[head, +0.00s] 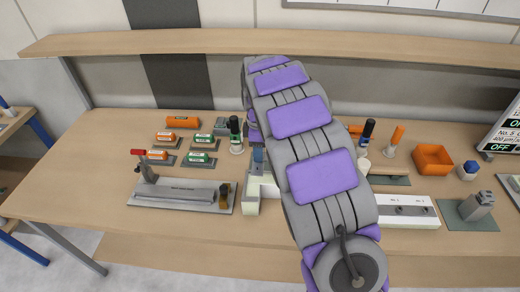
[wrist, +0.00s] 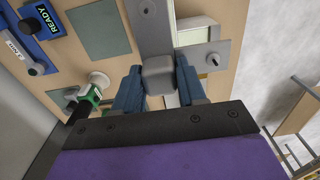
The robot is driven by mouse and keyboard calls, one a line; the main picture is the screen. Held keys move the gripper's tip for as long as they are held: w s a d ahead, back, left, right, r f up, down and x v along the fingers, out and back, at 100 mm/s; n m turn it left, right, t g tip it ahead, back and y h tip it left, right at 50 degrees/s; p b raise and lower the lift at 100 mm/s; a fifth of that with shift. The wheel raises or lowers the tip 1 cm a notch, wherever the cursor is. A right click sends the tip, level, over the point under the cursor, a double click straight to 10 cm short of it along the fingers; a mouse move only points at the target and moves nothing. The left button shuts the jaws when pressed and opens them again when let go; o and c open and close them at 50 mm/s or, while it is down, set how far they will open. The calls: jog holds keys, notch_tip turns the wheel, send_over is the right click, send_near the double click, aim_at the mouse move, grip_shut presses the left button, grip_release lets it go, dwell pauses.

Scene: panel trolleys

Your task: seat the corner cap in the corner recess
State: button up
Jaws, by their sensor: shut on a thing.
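A small grey block with rounded edges, the corner cap (wrist: 158,74), sits between the two blue fingers of my gripper (wrist: 157,88) in the wrist view. The fingers are shut on it. In the head view my arm hides most of the gripper, and only a bit of blue finger (head: 258,156) shows. Just below that finger stands a cream, L-shaped corner piece (head: 252,203), partly hidden by my arm. In the wrist view a cream part (wrist: 196,36) and a grey plate (wrist: 207,60) lie beyond the fingers. I cannot make out the recess or whether the cap touches anything.
A grey fixture with a red-handled clamp (head: 181,194) lies left of the corner piece. Orange and green labelled blocks (head: 172,141) stand behind it. On the right are a white block with a grey top (head: 408,224), an orange bin (head: 433,158) and a grey block (head: 477,205) on a mat.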

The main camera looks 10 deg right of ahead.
jog(key=a, duration=0.5)
jog(key=d+f, duration=0.4)
jog(key=shift+d, duration=0.25)
jog(key=a+f, duration=0.2)
jog(key=a, duration=0.1)
jog(key=shift+a+f, duration=0.15)
jog(key=shift+f, duration=0.5)
jog(key=shift+d+f, duration=0.15)
jog(key=shift+d, duration=0.55)
jog(key=shift+d+f, duration=0.1)
jog(key=shift+d, duration=0.6)
jog(key=shift+a, duration=1.5)
jog(key=shift+d+p, duration=0.3)
jog(key=shift+d, duration=0.35)
jog(key=shift+a, duration=0.1)
